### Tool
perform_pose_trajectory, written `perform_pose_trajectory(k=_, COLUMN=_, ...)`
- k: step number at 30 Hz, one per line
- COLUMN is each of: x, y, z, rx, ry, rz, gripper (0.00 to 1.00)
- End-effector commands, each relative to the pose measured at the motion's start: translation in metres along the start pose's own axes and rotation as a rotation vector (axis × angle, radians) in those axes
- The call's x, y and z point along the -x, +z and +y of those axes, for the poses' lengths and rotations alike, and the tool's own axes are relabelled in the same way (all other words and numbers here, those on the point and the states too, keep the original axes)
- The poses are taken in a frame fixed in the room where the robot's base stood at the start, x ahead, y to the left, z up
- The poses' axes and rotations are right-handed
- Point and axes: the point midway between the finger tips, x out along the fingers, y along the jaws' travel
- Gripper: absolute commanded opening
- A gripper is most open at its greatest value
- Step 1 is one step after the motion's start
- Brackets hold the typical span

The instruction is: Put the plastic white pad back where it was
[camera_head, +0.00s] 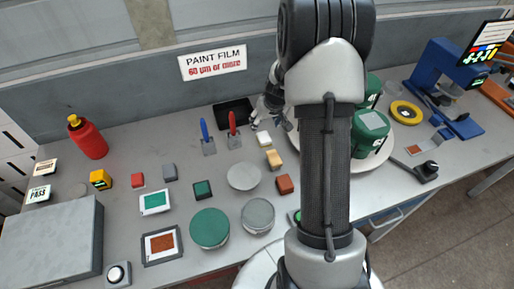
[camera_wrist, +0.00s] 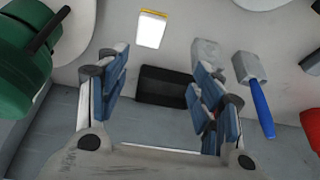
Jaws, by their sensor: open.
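The white pad (camera_head: 263,138), a small white block with a yellowish edge, lies on the grey table left of my arm. It also shows in the wrist view (camera_wrist: 151,30), at the top centre, beyond my fingertips. My gripper (camera_head: 272,113) hangs over the back of the table, partly hidden by my forearm. In the wrist view my gripper (camera_wrist: 158,72) is open, with its blue-grey fingers apart and nothing between them. A dark, shallow rectangular tray (camera_head: 226,113) lies near the back wall. It shows behind the fingers in the wrist view (camera_wrist: 166,88) and looks empty.
A red-handled spatula (camera_head: 234,130) and a blue-handled one (camera_head: 207,138) lie to the left. Green cans (camera_head: 369,131) stand on a round platform at right. Several discs and small blocks cover the front.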

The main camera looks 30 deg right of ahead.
Motion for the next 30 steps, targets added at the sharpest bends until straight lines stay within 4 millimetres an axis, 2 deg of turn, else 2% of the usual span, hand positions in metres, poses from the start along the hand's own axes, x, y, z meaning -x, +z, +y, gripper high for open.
perform_pose_trajectory(k=1, x=0.025, y=-0.008, z=-0.017, rx=0.018, ry=-0.013, rz=0.015, gripper=0.61)
perform_pose_trajectory(k=3, x=0.061, y=-0.010, z=-0.044, rx=0.042, ry=-0.036, rz=0.021, gripper=0.61)
perform_pose_trajectory(k=7, x=0.134, y=0.001, z=-0.095, rx=0.089, ry=-0.077, rz=0.023, gripper=0.61)
perform_pose_trajectory(k=11, x=0.199, y=0.031, z=-0.136, rx=0.132, ry=-0.104, rz=0.018, gripper=0.61)
perform_pose_trajectory(k=15, x=0.259, y=0.079, z=-0.166, rx=0.171, ry=-0.116, rz=0.011, gripper=0.61)
perform_pose_trajectory(k=19, x=0.300, y=0.130, z=-0.180, rx=0.201, ry=-0.112, rz=0.008, gripper=0.61)
perform_pose_trajectory(k=24, x=0.329, y=0.187, z=-0.181, rx=0.218, ry=-0.095, rz=0.006, gripper=0.61)
perform_pose_trajectory(k=27, x=0.337, y=0.207, z=-0.178, rx=0.221, ry=-0.085, rz=0.009, gripper=0.61)
perform_pose_trajectory(k=30, x=0.339, y=0.218, z=-0.176, rx=0.221, ry=-0.078, rz=0.008, gripper=0.61)
